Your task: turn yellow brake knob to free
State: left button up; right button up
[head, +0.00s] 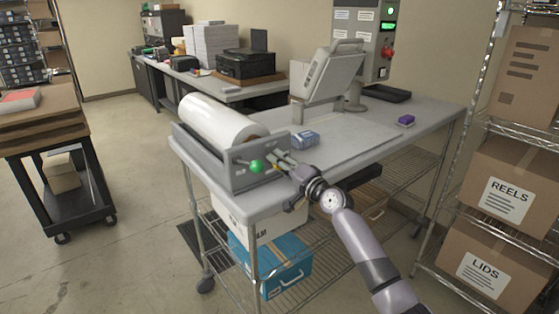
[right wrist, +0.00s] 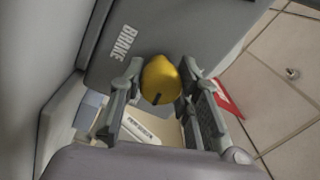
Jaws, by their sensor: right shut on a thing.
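The yellow brake knob (right wrist: 160,76) shows in the right wrist view, on a grey panel beside the printed word BRAKE (right wrist: 125,43). A dark mark shows on the knob's lower edge. My right gripper (right wrist: 158,88) has one finger on each side of the knob and is shut on it. In the head view my right gripper (head: 283,164) is at the front end of the grey roll stand (head: 239,180), and its fingers mostly hide the knob. The knob's setting cannot be read. My left gripper is not in view.
A green ball knob (head: 257,166) is close left of my right gripper. A white film roll (head: 220,120) lies in the stand on the grey table (head: 390,137). A carton shelf (head: 510,190) stands at right.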

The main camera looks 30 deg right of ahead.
jog(key=shift+m+p, duration=0.35)
jog(key=shift+m, duration=0.85)
jog(key=o, duration=1.2)
jog(key=shift+s, duration=0.15)
jog(key=s, duration=0.8)
jog(key=s+d, duration=0.1)
jog(key=s, duration=0.2)
jog(key=shift+s+f, duration=0.25)
jog(key=shift+s, duration=0.15)
